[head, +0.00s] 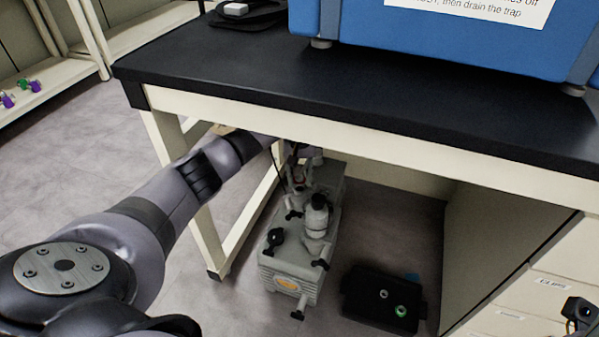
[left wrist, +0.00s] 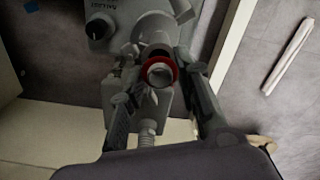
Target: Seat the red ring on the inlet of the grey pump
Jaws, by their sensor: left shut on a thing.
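The grey pump (head: 335,205) stands on the floor under the bench. The red ring (left wrist: 174,65) shows in the left wrist view as a red rim around a pale metal centre, between my left gripper's fingertips. My left gripper (head: 303,160) reaches under the bench edge, over the far end of the pump; it also shows in the left wrist view (left wrist: 160,76), shut on the red ring. A dark round opening shows just behind the ring on the pump. I cannot tell whether the ring touches the inlet.
The black bench top (head: 230,70) and its pale frame (head: 350,140) are close above my left arm. A black tray (head: 360,313) with a green ring (head: 400,311) and a grey ring (head: 383,294) lies right of the pump. Drawers (head: 540,290) stand at the right.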

